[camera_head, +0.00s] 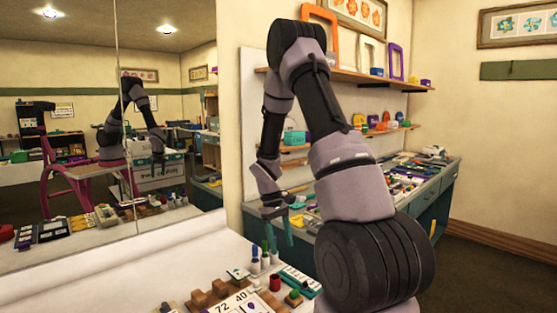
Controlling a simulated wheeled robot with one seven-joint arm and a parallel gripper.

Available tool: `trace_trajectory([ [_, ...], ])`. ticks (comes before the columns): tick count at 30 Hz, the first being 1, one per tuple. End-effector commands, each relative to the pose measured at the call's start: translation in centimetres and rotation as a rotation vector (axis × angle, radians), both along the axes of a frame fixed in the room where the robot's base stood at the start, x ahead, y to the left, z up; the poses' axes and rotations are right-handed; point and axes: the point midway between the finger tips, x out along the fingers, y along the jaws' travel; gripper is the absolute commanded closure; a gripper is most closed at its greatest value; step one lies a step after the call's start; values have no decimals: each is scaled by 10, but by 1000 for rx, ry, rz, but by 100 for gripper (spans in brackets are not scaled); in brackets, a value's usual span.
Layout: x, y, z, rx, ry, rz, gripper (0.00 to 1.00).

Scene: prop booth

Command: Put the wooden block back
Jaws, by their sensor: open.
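Several brown wooden blocks stand along the table (120,285) at the bottom of the view, among them one block (220,288) in the middle and another block (198,299) to its left. I cannot tell which one the task means. A small brown block with a green top (293,298) sits to the right. My gripper (278,232) hangs pointing down above and behind the table items, with its teal fingers apart. Nothing shows between the fingers. The front edge of the picture cuts off part of the block group.
A white card with 72 and 40 (236,304), upright markers (264,256) and a red cup (275,283) crowd the table. A large mirror (60,190) stands at the left. A cluttered teal counter (428,188) and shelves (350,77) lie behind my arm. The table's left part is bare.

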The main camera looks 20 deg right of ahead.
Motion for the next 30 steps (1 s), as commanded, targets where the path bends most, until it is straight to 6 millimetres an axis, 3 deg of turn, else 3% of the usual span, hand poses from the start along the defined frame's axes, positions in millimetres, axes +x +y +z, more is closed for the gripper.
trace_trajectory([
  [1,2,4,29,0,-55,-31,33],
  [6,-6,20,115,20,-222,-158,33],
  [15,-56,49,240,117,-503,-373,33],
  [21,-107,68,300,224,-674,-500,33],
  [24,-132,77,320,283,-744,-554,33],
  [30,-165,87,340,368,-829,-621,33],
])
